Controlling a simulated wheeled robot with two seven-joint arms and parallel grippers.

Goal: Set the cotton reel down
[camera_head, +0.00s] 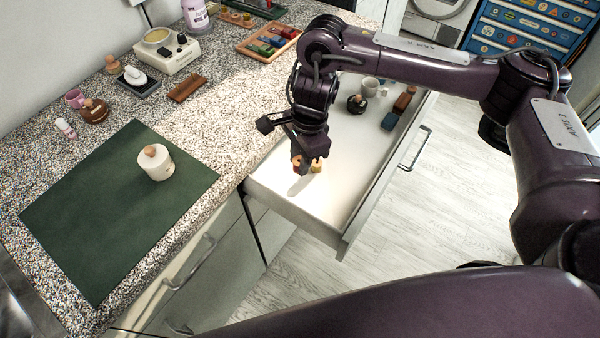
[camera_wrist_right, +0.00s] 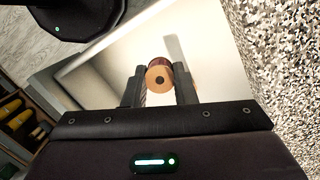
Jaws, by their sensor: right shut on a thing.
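My right gripper (camera_head: 308,164) reaches down over the front part of the open drawer. It is shut on the cotton reel (camera_head: 317,166), a small reel with tan wooden ends. In the right wrist view the reel (camera_wrist_right: 158,76) sits between the two fingertips (camera_wrist_right: 160,88), with one round end and its centre hole facing the camera and a dark red band behind. A shadow lies on the drawer floor beside it. I cannot tell whether the reel touches the floor. My left gripper is not in view.
The white drawer (camera_head: 340,232) holds a cup (camera_head: 370,87), a dark round pot (camera_head: 357,104) and blocks (camera_head: 390,121) at its far end. Its near floor is clear. A green mat (camera_head: 90,215) with a white jar (camera_head: 156,164) lies on the speckled counter (camera_head: 215,110).

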